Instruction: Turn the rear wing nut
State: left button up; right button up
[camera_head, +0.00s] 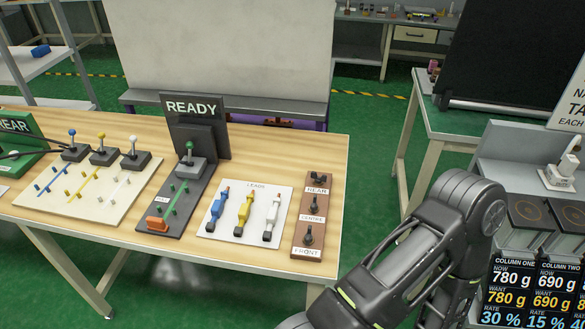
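A brown board (298,237) lies at the right end of the wooden table, with three dark wing nuts in a row. The rear wing nut (319,178) is at the far end, above a small white label that seems to read REAR. The centre wing nut is in the middle, by the CENTRE label (311,218). The front wing nut (308,236) is nearest, above the FRONT label. My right arm crosses the lower right of the view, right of the board and apart from it. Neither gripper shows.
Several knobbed levers and a green sign (22,142) are at left. A bench with column readouts (515,285) is at right.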

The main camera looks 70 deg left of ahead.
aim_at(319, 180)
jog(key=i+j+u, duration=0.2)
jog(key=u, duration=0.3)
jog(key=i+u, duration=0.35)
jog(key=u, duration=0.15)
jog(key=i+u, duration=0.3)
jog(key=u, duration=0.2)
